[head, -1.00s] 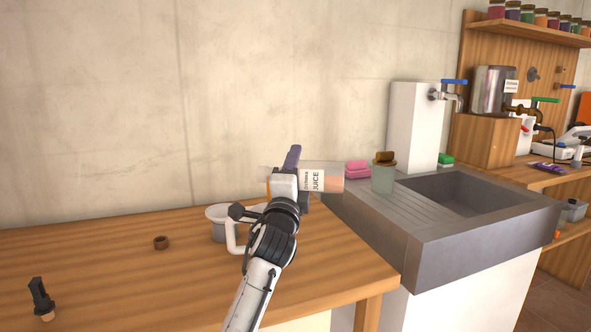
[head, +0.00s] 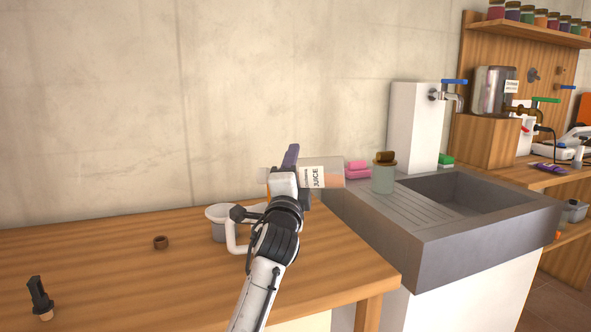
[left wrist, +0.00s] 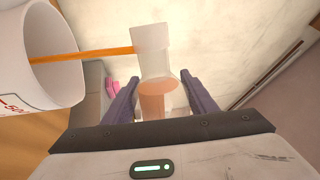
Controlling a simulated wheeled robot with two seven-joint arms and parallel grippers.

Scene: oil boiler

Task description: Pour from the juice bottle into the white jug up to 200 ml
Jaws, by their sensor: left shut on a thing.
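The clear juice bottle (head: 326,173), labelled JUICE, lies nearly on its side in the head view, its neck to the left. My left gripper (head: 287,178) is shut around it; the fingers also show on both sides of it in the left wrist view (left wrist: 163,98). The white jug (head: 219,230) stands on the wooden table, below and left of the bottle, partly hidden by my arm. In the left wrist view, an orange stream (left wrist: 90,52) runs from the bottle's mouth into the jug (left wrist: 35,50). The jug's fill level is not readable. My right gripper is not in view.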

